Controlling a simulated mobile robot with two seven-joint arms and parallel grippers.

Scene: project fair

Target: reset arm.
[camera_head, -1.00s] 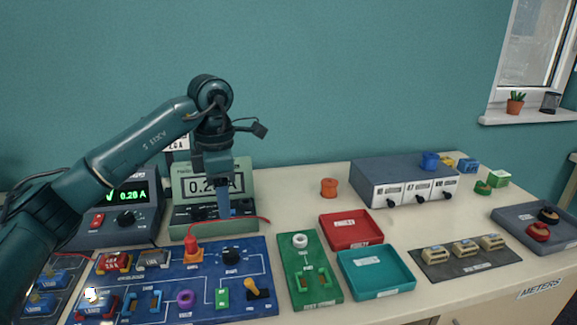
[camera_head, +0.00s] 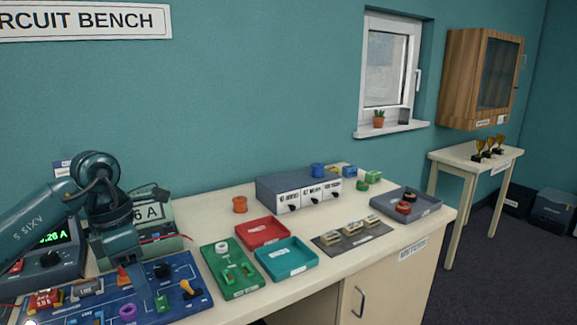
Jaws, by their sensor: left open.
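My left arm comes in from the left, dark teal, with its wrist bent downward. My left gripper (camera_head: 147,297) points down over the blue circuit board (camera_head: 190,305) at the lower left. Its jaws are open, and no object shows between them. It hides part of the board and of the green meter (camera_head: 158,215) behind it. I cannot tell whether the fingertips touch the board. My right gripper is not in view.
Right of the board are a green board (camera_head: 248,287), a red tray (camera_head: 282,235) and a teal tray (camera_head: 305,266). A grey drawer box (camera_head: 275,185), an orange spool (camera_head: 240,204) and a dark grey tray (camera_head: 428,205) stand further off. A side table (camera_head: 450,155) holds trophies.

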